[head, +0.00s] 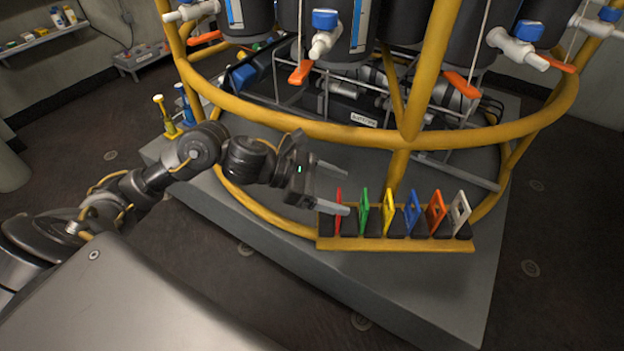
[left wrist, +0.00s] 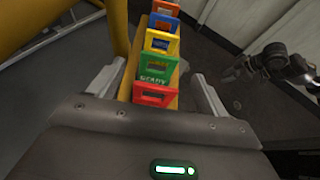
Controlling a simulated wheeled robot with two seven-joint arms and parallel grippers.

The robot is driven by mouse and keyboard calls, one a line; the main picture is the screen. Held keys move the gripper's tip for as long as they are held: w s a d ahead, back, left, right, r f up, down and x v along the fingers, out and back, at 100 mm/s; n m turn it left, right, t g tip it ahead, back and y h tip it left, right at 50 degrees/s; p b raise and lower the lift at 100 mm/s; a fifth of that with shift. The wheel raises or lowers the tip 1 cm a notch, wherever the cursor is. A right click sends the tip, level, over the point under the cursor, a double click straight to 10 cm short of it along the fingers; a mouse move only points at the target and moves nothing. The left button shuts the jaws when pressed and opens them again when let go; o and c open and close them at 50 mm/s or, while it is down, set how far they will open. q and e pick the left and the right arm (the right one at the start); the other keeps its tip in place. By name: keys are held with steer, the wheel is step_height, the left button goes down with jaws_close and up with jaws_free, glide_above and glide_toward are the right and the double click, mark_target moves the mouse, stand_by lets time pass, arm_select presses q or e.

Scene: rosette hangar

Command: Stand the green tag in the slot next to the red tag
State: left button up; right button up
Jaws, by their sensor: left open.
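The red tag (head: 338,211) stands at the left end of a yellow rack (head: 395,244) with black blocks. The green tag (head: 364,212) stands upright in the slot beside it. In the left wrist view the red tag (left wrist: 153,95) is nearest, with the green tag (left wrist: 152,72) just behind it. My left gripper (head: 345,188) is open at the rack's red end. In the left wrist view its fingers (left wrist: 159,70) lie either side of the row, apart from the tags. My right gripper (left wrist: 236,75) seems to show small and dark there; its jaws are unclear.
Yellow (head: 388,212), blue (head: 412,212), orange (head: 436,214) and white (head: 460,213) tags stand farther right in the rack. A yellow tubular frame (head: 400,133) curves behind, with tanks and orange-handled valves above. The grey plinth (head: 400,290) is bare in front.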

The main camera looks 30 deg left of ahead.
arm_select(q)
steer(key=v, duration=0.6)
arm_select(e)
steer(key=shift+v, duration=0.9)
arm_select(q)
steer(key=shift+s+a+r, duration=0.1)
steer(key=shift+a, duration=0.05)
arm_select(e)
steer(key=shift+w, duration=0.15)
